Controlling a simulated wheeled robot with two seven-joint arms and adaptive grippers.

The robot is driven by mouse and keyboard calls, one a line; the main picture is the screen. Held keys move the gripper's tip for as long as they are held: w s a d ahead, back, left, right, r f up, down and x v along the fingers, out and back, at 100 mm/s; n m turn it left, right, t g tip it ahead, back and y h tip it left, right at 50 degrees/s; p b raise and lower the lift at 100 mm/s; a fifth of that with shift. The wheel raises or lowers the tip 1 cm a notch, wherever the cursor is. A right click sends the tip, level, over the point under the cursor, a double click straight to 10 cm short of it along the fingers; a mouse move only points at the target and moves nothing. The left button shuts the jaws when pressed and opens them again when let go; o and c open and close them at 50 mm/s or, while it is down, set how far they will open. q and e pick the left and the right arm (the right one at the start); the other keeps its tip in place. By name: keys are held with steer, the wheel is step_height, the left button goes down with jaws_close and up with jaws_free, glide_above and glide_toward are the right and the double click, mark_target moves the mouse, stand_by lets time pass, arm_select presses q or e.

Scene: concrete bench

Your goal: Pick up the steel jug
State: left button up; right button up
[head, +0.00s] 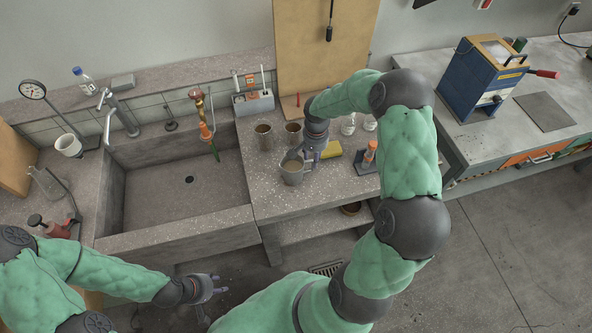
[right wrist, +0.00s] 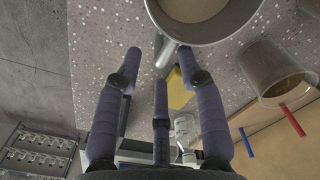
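The steel jug (head: 292,176) stands upright on the speckled counter right of the sink. In the right wrist view its rim and grey-brown inside (right wrist: 205,18) show at the top, and its handle (right wrist: 166,52) points toward my gripper. My right gripper (head: 308,157) is at the handle side of the jug. In the right wrist view its fingers (right wrist: 162,68) are spread, with the handle end between the upper two tips; I see no grip on it. My left gripper (head: 218,284) is away from the counter, low in front of the sink, with fingers apart and empty.
Two brown-filled containers (head: 263,135) (head: 293,132) stand behind the jug. The sink (head: 185,185) is left. The counter's front left part is clear.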

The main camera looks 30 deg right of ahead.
mark_target(312, 169)
step_height(312, 169, down, 5)
steer(key=shift+b, duration=0.35)
jaws_close()
steer(key=shift+r, duration=0.1)
